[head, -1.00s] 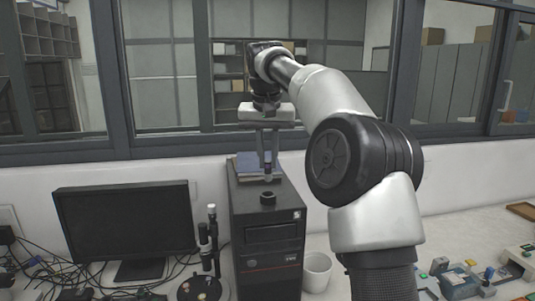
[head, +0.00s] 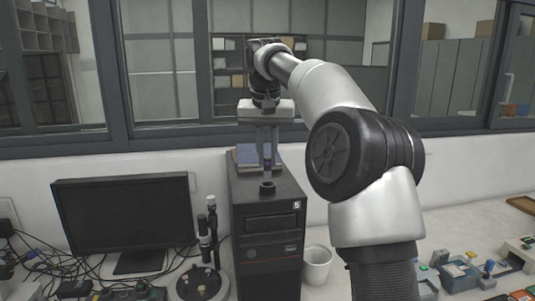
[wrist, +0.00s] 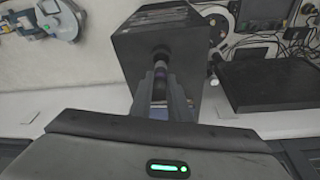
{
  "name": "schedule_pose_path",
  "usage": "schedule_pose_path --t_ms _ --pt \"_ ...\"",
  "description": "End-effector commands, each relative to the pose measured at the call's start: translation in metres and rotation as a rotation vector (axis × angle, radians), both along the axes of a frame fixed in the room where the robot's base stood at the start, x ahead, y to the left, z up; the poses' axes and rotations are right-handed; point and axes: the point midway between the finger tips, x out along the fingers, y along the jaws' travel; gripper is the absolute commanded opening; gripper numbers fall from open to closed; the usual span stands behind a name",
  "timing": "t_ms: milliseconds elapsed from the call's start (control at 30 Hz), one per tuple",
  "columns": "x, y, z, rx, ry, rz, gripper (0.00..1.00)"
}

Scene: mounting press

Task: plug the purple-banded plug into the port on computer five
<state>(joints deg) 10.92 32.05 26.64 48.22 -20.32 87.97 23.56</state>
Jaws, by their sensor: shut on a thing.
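The computer tower (head: 268,235) with a "5" label stands upright on the bench. The port (head: 267,187) is a dark round collar on its top. My gripper (head: 267,163) points down above it, shut on a slim plug (head: 267,174). In the wrist view, the plug (wrist: 159,82) is dark with a pale, faintly purple part and stands between the fingers. Its lower end meets or nearly meets the port (wrist: 160,53). I cannot tell whether its tip is inside the collar.
A monitor (head: 122,222) and a dark stand (head: 205,250) are left of the tower, among cables. Blue books (head: 246,156) lie behind the gripper on the tower. A white cup (head: 316,265) stands close on the right. Small parts lie farther right.

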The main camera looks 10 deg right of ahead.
Motion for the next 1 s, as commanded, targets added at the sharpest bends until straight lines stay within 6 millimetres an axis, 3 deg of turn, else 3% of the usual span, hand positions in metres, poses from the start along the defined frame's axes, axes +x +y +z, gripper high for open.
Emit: schedule_pose_path --t_ms 1000 --pt "0.0 0.0 -0.014 0.0 0.0 0.0 0.0"
